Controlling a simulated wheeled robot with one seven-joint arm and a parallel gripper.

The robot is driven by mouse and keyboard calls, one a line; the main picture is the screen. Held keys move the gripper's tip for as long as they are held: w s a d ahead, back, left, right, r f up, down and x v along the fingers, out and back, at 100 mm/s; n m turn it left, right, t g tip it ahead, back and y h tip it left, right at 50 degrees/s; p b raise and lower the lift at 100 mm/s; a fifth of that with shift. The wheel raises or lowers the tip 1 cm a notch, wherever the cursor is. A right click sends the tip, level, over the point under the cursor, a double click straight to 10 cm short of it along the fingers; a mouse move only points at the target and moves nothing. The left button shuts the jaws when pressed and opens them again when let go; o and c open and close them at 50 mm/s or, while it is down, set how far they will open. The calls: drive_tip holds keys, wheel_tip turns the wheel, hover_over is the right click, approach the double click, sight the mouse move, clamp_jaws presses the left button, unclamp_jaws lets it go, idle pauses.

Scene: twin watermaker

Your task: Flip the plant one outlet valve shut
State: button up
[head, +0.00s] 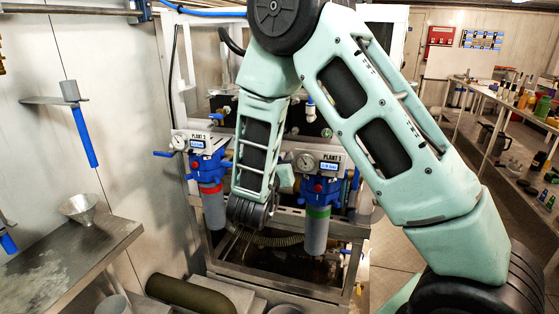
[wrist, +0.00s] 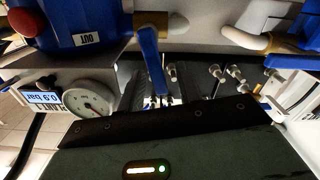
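The plant one unit (head: 318,186) stands right of centre in the head view, with a blue head, a gauge and a green-banded grey housing below. In the wrist view, its blue body (wrist: 75,25) carries an OUT label at the top left. Beside that label, the outlet valve's blue lever (wrist: 152,62) hangs from a brass fitting, pointing down in the picture toward my gripper's dark edge. My gripper's body fills the bottom of the wrist view; its fingertips are not clear. In the head view, my forearm and wrist largely hide the gripper beside plant one.
A gauge (wrist: 88,102) and a 0.9 bar display (wrist: 41,98) sit close at left. Another blue lever (wrist: 292,62) is at right. A second, red-banded unit (head: 205,170) stands left of plant one. A metal shelf (head: 75,255) is at left; a cluttered bench (head: 500,105) at right.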

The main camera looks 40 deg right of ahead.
clamp_jaws()
drive_tip(key=shift+s+d+f+m+b, duration=0.1)
drive_tip(key=shift+s+f+m+b, duration=0.1)
drive_tip(key=shift+m+b, duration=0.55)
drive_tip(key=shift+s+d+r+m+b, duration=0.1)
drive_tip(key=shift+s+d+m+b, duration=0.15)
drive_tip(key=shift+m+b, duration=0.45)
drive_tip(key=shift+s+r, duration=0.1)
drive_tip(key=shift+r, duration=0.05)
unclamp_jaws()
